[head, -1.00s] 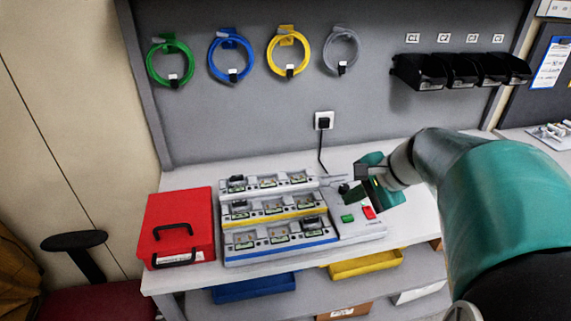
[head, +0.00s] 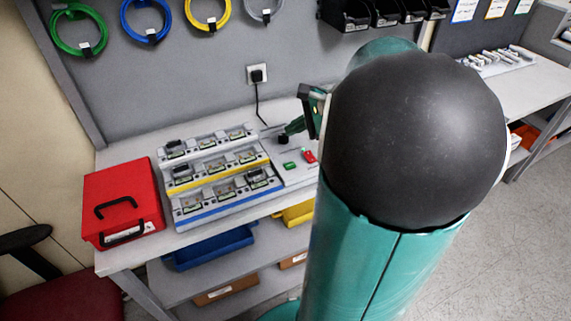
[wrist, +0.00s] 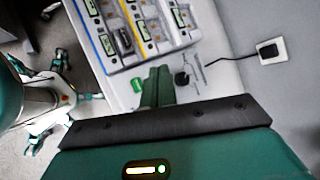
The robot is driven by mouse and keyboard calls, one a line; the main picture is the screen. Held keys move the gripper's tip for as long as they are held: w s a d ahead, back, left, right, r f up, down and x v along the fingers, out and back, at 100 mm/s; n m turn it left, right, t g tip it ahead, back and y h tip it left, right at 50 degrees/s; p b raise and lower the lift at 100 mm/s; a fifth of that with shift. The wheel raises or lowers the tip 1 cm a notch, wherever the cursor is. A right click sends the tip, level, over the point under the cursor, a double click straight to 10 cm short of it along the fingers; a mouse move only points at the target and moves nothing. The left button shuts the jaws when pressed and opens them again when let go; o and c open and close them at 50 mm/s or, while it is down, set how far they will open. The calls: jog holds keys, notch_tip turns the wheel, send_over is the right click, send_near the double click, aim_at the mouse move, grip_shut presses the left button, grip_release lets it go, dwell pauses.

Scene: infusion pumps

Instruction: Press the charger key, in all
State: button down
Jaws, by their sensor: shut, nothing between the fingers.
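My gripper (head: 293,126) is over the far part of this panel, close to a black round part (head: 284,140). In the wrist view my gripper (wrist: 158,72) shows its green fingers shut and empty. The black round part (wrist: 182,79) is just right of them there. I cannot tell whether the fingertips touch anything.
A red box (head: 123,203) stands left of the charger. A wall socket (head: 257,74) feeds a black cable down to the bench. Blue (head: 210,248) and yellow (head: 298,214) bins sit on the shelf below. My arm hides the bench's right part.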

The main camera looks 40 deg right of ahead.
aim_at(294, 166)
jog(key=shift+s, duration=0.1)
jog(key=shift+f, duration=4.45)
jog(key=shift+f, duration=0.1)
jog(key=shift+f, duration=0.3)
jog(key=shift+f, duration=0.4)
jog(key=shift+r, duration=0.85)
jog(key=shift+r, duration=2.5)
